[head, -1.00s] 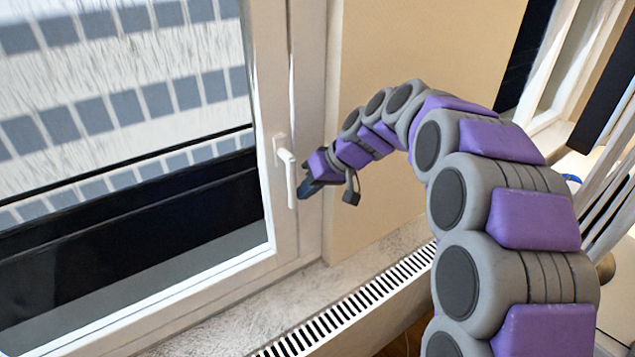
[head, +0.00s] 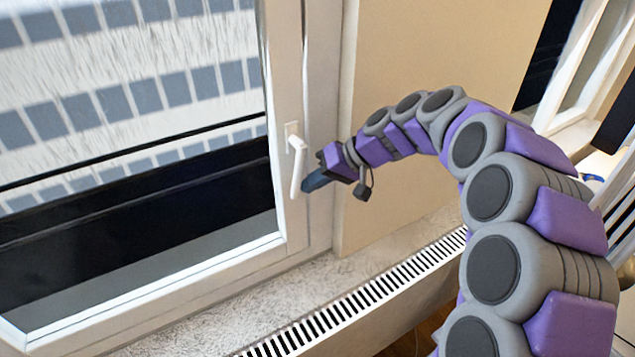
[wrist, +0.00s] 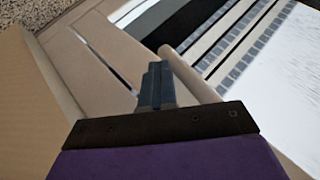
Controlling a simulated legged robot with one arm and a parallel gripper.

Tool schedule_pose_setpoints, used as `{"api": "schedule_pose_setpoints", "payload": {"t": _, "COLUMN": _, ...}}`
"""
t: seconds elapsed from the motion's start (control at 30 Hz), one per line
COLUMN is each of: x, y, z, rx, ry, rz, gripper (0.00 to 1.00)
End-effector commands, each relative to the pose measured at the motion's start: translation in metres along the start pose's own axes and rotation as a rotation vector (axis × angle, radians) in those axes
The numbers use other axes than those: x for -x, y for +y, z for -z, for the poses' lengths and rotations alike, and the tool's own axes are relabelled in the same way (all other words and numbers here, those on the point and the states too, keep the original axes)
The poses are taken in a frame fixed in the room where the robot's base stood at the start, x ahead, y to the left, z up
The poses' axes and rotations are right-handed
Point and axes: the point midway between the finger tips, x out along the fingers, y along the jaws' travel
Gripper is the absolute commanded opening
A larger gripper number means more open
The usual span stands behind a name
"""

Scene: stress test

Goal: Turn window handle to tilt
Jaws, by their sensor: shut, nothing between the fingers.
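The white window handle (head: 297,168) hangs downward from its base plate on the right side of the window frame (head: 286,90). It leans slightly from vertical. My gripper (head: 307,187) is just right of the handle's lower end; whether it touches cannot be told. In the wrist view my gripper's dark fingers (wrist: 157,88) are together, with nothing between them. The handle (wrist: 190,72) shows there as a beige bar close to the right of the fingers.
A beige wall (head: 430,60) stands right of the window. Below runs a stone sill (head: 215,315) with a slotted vent grille (head: 350,300). Free space lies between my arm and the wall. A building shows through the glass.

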Motion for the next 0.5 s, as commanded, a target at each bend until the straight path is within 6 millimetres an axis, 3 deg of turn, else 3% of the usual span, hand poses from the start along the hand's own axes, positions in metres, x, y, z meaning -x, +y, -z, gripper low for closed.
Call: {"api": "schedule_pose_setpoints", "payload": {"t": 0.5, "x": -0.024, "y": -0.036, "z": -0.011, "rx": -0.227, "ry": 0.008, "rz": 0.441, "gripper": 0.0}}
